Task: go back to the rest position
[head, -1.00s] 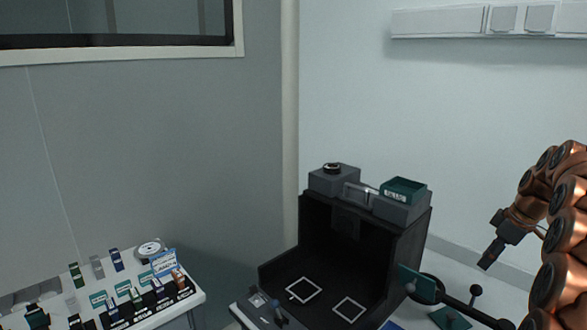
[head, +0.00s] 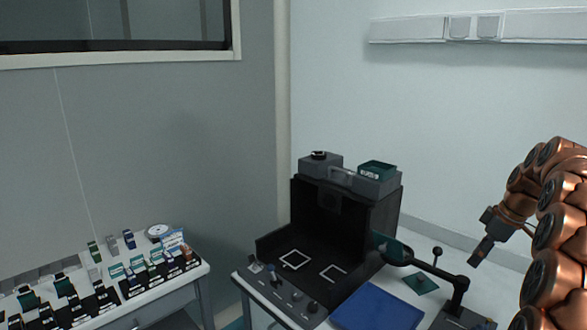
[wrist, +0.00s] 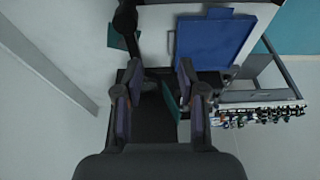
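My gripper (head: 479,252) hangs at the right of the head view at the end of my copper-coloured arm, pointing down and left. In the wrist view its two fingers (wrist: 160,68) stand apart with nothing held between them. The gripper is in the air, right of the black open-fronted box (head: 385,220) and apart from it. The fingertips are small in the head view.
A bench carries the black box, a blue mat (head: 378,307) and a black stand with a ball-ended post (head: 437,268). A side table (head: 205,270) at left holds several small labelled items. A wall trunking (head: 410,29) runs at upper right.

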